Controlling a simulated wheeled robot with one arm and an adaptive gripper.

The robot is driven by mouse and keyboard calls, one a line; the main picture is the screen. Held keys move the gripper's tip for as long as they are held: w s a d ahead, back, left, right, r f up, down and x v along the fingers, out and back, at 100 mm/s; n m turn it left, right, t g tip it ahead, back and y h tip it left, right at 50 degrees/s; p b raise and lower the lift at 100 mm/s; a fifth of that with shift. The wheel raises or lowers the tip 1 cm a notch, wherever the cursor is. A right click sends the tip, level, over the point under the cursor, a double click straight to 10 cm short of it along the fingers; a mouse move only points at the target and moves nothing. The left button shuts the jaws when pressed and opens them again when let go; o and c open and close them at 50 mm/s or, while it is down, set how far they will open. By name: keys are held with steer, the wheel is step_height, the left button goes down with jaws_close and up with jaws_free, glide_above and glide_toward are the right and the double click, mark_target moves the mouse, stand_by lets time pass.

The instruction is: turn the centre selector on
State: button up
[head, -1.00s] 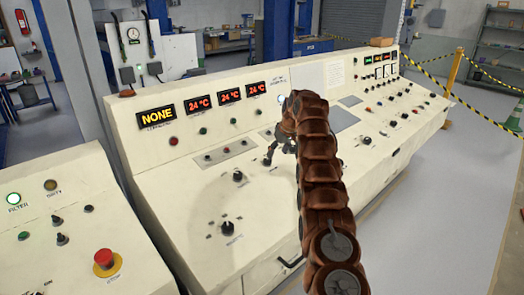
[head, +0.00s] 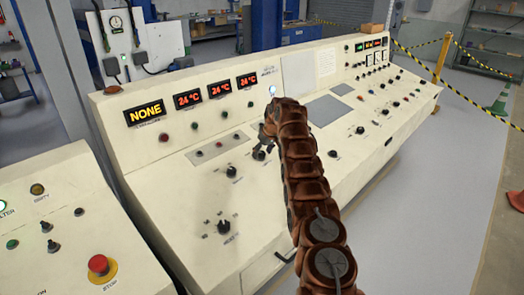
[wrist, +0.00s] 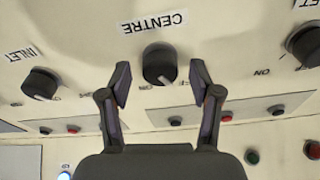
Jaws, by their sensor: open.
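The centre selector is a dark round knob (wrist: 159,62) on the cream panel. Its label, CENTRE, appears upside down above it in the wrist view. My gripper (wrist: 160,82) is open, with one finger on each side of the knob. I cannot tell whether either finger touches it; gaps show on both sides. In the head view, my gripper (head: 267,138) is at the sloping panel beside the dark knob (head: 258,155), which it partly hides. An ON mark shows near the knob's row, but the knob's exact setting is unclear.
Another selector, INLET (wrist: 40,83), is at the left of the wrist view, and a further knob (wrist: 305,43) is at the right. Small coloured buttons lie below. In the head view, a red stop button (head: 98,265) is on the nearer console. The aisle floor (head: 420,220) is clear.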

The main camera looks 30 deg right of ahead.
steer(key=shift+w+f, duration=0.1)
steer(key=shift+f, duration=0.1)
steer(key=c, duration=1.1)
